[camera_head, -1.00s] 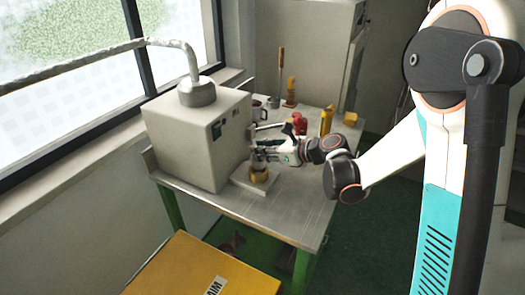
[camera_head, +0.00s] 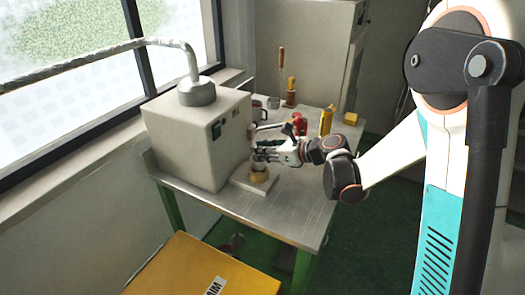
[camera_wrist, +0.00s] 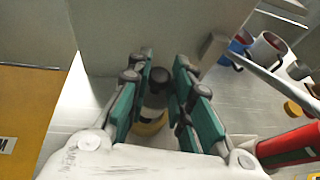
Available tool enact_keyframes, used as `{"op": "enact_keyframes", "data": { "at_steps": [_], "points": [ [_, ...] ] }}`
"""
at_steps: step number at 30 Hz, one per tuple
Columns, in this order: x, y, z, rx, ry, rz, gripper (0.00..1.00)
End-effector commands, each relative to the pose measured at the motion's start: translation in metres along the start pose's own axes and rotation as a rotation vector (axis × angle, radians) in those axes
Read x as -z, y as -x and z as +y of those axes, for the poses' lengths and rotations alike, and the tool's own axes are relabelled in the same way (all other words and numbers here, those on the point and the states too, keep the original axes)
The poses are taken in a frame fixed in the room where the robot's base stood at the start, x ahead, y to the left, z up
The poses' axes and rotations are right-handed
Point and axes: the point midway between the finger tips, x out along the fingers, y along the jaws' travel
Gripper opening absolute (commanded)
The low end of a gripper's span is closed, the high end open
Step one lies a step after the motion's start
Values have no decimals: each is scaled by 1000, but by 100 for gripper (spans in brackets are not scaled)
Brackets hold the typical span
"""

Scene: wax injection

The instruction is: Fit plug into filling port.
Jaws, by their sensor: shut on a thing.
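My gripper (camera_head: 268,149) is at the right side of the grey box machine, above a pale block with a round yellow piece (camera_head: 258,174) on it. In the wrist view, the green-padded fingers (camera_wrist: 158,95) are closed in around a small plug (camera_wrist: 157,88) with a dark top and a paler body. The yellow piece (camera_wrist: 150,128) shows directly beneath the plug in that view. The filling port cannot be made out; the fingers and plug cover that spot. I cannot tell whether the plug touches the yellow piece or is seated in it.
The grey machine (camera_head: 190,140) stands close to the left of my gripper. Red (camera_head: 299,123) and yellow (camera_head: 326,120) items, a mug (camera_head: 273,103) and upright-handled tools (camera_head: 291,92) stand behind. The metal table's (camera_head: 300,205) front right is clear. A yellow surface (camera_head: 195,270) lies in front.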

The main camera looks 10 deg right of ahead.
Motion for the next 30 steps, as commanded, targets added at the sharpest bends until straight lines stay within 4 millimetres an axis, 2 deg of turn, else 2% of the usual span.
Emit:
{"op": "enact_keyframes", "data": {
  "at_steps": [30],
  "points": [
    [22, -9, 0, 0, 0, 0, 0]
  ]
}}
